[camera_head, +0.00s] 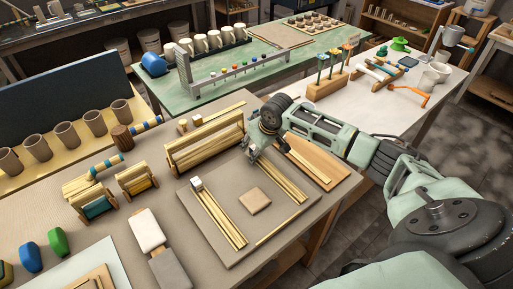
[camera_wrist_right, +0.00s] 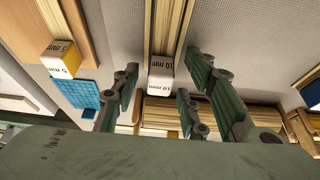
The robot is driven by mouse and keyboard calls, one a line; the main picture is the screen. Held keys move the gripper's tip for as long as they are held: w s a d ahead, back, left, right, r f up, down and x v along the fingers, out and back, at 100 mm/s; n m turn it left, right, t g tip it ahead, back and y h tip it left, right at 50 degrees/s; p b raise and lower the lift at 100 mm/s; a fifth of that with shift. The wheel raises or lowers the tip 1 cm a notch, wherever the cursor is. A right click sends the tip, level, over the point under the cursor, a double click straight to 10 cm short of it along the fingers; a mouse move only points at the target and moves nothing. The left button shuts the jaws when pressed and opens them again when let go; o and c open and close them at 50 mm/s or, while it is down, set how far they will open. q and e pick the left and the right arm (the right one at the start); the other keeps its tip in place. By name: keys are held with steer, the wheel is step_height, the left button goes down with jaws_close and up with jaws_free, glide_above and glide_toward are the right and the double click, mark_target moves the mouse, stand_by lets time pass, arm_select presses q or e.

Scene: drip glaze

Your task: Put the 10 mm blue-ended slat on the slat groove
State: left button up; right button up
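My right gripper (camera_head: 256,152) is low over the far edge of the grey board (camera_head: 205,222). The right wrist view shows its fingers (camera_wrist_right: 163,78) apart, with a white end block marked 10 mm (camera_wrist_right: 162,74) framed between them and gaps on both sides. Pale slats run away from that block. Another slat, with a yellow-and-white end marked 5 mm (camera_wrist_right: 61,60), lies to the left in that view. I see no blue end on the 10 mm slat from here. I cannot make out the slat groove for certain. My left gripper is not in view.
A pair of slats with a white end block (camera_head: 196,184) lies on the board's left, near a small square tile (camera_head: 254,199). A slat rack (camera_head: 205,143) stands behind. A rounded wooden board (camera_head: 318,165) is to the right. Brown cups (camera_head: 66,135) line the left.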

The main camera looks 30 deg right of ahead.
steer(key=shift+d+r, duration=0.1)
steer(key=shift+r, duration=0.5)
steer(key=b+v, duration=0.1)
steer(key=v, duration=1.1)
steer(key=shift+b, duration=0.4)
